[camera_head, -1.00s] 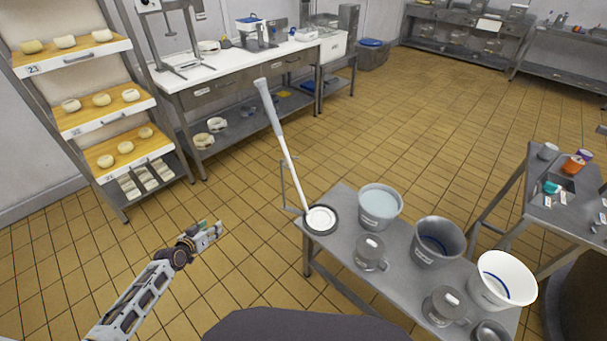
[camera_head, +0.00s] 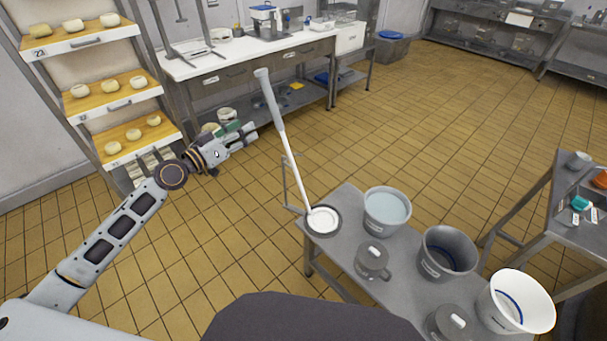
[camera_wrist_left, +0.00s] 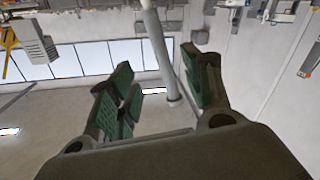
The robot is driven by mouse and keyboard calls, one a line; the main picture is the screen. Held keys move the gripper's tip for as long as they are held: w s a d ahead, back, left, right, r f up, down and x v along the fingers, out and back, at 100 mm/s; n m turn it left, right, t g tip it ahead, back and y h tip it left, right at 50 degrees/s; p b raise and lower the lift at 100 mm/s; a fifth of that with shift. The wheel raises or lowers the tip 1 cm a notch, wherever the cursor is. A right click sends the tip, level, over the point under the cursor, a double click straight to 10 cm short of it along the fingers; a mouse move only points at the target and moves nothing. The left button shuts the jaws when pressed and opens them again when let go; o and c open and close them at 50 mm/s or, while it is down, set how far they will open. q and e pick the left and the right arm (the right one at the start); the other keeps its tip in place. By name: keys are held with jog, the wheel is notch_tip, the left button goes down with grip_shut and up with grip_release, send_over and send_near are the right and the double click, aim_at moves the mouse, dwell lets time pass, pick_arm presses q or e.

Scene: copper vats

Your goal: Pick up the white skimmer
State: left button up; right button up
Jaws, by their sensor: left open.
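The white skimmer (camera_head: 290,150) stands nearly upright, leaning a little left, with its thick grey-white grip at the top. Its lower end rests in a round dark-rimmed dish (camera_head: 322,220) at the left end of the grey metal table. My left gripper (camera_head: 247,133) is open and empty, to the left of the skimmer's shaft and apart from it in the head view. In the left wrist view, my left gripper (camera_wrist_left: 160,90) shows its green-padded fingers spread, with a pale pole-like shape (camera_wrist_left: 158,50) beyond them. My right gripper is not in view.
The metal table (camera_head: 345,253) also carries a bucket of pale liquid (camera_head: 387,210), a grey bucket (camera_head: 447,252), a white bucket (camera_head: 518,302) and lidded jugs (camera_head: 372,262). A cheese rack (camera_head: 80,45) stands at the left. The tiled floor (camera_head: 440,120) is open beyond the table.

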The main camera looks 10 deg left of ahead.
pick_arm(q)
jog(key=p+x, duration=0.2)
jog(key=x, duration=0.6)
jog(key=shift+w+p, duration=0.3)
jog(key=shift+p, duration=0.05)
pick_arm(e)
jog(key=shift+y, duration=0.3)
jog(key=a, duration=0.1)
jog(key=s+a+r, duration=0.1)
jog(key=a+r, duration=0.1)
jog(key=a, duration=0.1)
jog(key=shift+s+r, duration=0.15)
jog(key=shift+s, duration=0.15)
pick_arm(q)
jog(key=shift+d, duration=0.1)
